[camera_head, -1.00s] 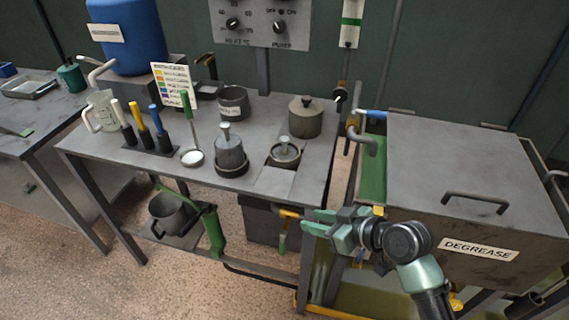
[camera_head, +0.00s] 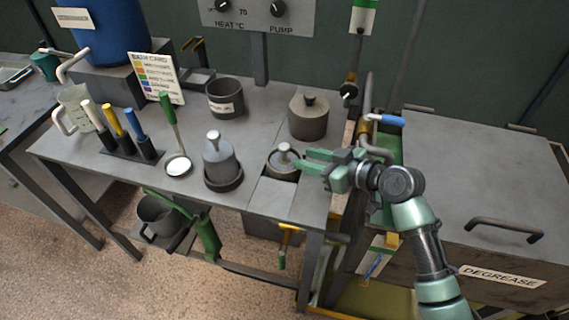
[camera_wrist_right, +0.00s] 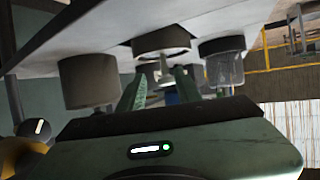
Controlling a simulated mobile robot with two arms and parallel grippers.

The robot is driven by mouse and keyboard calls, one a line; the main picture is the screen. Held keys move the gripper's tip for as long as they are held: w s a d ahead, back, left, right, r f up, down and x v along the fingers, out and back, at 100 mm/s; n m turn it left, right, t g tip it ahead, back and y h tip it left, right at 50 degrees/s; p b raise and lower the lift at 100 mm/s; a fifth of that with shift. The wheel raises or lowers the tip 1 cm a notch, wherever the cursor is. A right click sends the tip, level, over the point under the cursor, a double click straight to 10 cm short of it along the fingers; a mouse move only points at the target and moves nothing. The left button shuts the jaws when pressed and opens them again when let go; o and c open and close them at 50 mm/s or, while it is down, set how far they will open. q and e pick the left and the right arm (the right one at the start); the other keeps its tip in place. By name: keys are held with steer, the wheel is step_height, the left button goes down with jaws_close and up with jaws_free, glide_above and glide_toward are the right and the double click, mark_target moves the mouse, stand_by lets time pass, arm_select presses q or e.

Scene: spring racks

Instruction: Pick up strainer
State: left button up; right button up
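A round metal piece with an upright knob, which looks like the strainer (camera_head: 283,160), sits in a dark round seat at the table's front right. In the right wrist view, which is upside down, the knobbed piece (camera_wrist_right: 161,45) is beyond and between the finger ends. My right gripper (camera_head: 305,161) is open with its fingers pointing left, just right of the knob. Its two green fingers (camera_wrist_right: 161,84) are apart with nothing held between them. I cannot tell if they touch the knob. My left gripper is not in view.
A grey cylinder (camera_head: 220,160) stands left of the strainer, with a lidded pot (camera_head: 308,118) behind it. A green-handled ladle (camera_head: 177,164), coloured handles in a rack (camera_head: 128,152) and a dark pot (camera_head: 227,99) stand farther left. The degrease tank (camera_head: 470,170) is right.

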mark_target(289, 163)
steer(key=a, duration=0.1)
steer(key=w+a+p, duration=0.1)
steer(key=shift+a+f, duration=0.2)
steer(key=shift+a, duration=0.15)
steer(key=x, duration=0.3)
steer(key=shift+w+f+p, duration=0.25)
steer(key=shift+p, duration=0.05)
steer(key=shift+a, duration=0.15)
steer(key=shift+f, duration=0.1)
jaws_close()
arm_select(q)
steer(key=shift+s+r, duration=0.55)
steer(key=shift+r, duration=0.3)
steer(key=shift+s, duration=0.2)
arm_select(e)
steer(key=shift+w, duration=0.1)
